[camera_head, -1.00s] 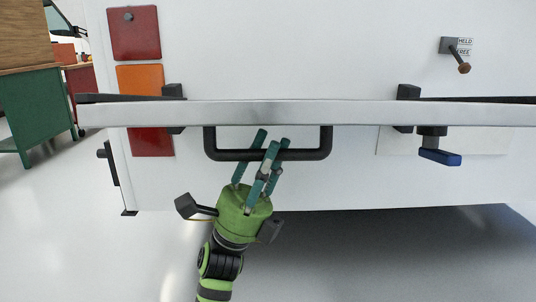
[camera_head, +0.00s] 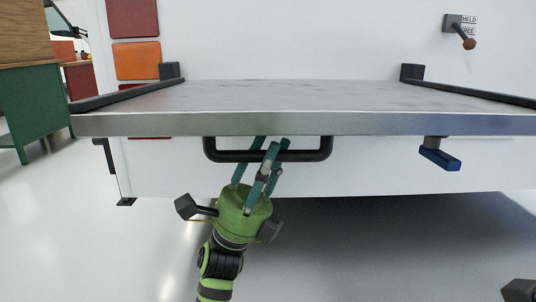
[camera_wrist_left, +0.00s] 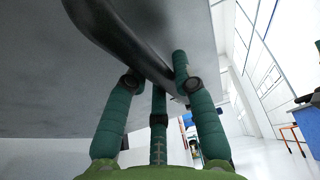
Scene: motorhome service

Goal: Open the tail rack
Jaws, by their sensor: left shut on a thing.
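The tail rack (camera_head: 300,97) is a grey metal platform standing out from the white vehicle wall, its broad top face in view. A black bar handle (camera_head: 318,150) hangs under its front edge. My left gripper (camera_head: 268,150) is shut on the handle's bar near its middle. In the left wrist view the teal fingers (camera_wrist_left: 160,88) close around the dark handle (camera_wrist_left: 118,35), beneath the rack's underside (camera_wrist_left: 50,80). A blue-ended lever (camera_head: 440,158) shows below the rack at the right.
A small lever with a brown knob (camera_head: 468,43) sits by a HELD/FREE label on the wall. Dark side rails (camera_head: 130,95) run along the rack's sides. A green cabinet (camera_head: 35,108) stands at the far left. The floor in front (camera_head: 130,250) is clear.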

